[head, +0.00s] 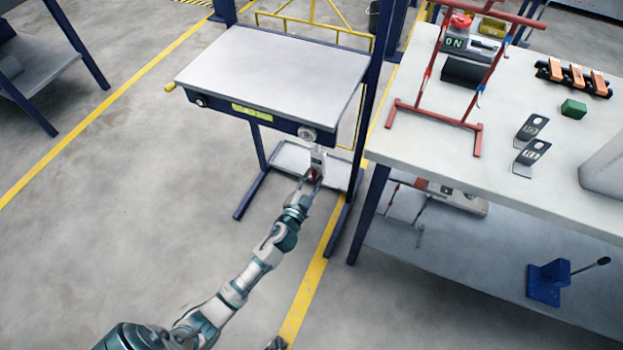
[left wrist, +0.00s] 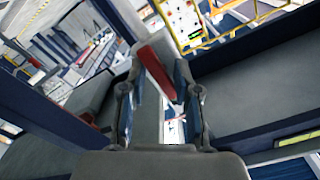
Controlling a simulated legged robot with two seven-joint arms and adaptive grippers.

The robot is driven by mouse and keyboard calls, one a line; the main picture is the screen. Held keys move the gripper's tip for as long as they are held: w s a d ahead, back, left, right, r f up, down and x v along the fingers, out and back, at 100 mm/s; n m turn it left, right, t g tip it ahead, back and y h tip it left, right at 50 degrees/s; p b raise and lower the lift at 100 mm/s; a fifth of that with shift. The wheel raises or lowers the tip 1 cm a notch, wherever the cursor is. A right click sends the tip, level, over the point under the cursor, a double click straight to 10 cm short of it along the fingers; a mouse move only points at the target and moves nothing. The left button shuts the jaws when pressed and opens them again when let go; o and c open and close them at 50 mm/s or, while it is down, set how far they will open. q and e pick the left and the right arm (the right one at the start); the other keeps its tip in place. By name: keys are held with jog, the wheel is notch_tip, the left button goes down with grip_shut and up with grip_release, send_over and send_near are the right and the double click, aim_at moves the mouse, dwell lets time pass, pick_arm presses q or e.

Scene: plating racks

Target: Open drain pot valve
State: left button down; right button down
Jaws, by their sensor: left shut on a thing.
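The drain pot (head: 318,154) is a small pale body hanging under the front right corner of a grey-topped table. Its red valve handle (head: 314,173) is low on it and partly covered by my left gripper (head: 311,181). In the left wrist view the red handle (left wrist: 157,74) stands tilted between the two fingers of my left gripper (left wrist: 159,95). The gripper is shut on the handle. How far the handle is turned cannot be told. My right gripper cannot be made out.
The grey-topped table (head: 275,75) stands on blue legs, with a lower tray (head: 290,156) close behind my left gripper. A white bench (head: 480,180) with a red rack (head: 440,122) is at the right.

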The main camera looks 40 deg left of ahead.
pick_arm(q)
jog(key=shift+f, duration=0.1)
dwell(0.3)
jog(key=c, duration=0.8)
grip_release()
jog(key=shift+c, duration=0.2)
jog(key=shift+s, duration=0.15)
jog(key=v, duration=1.1)
jog(key=shift+s, duration=0.3)
jog(key=shift+d, duration=0.1)
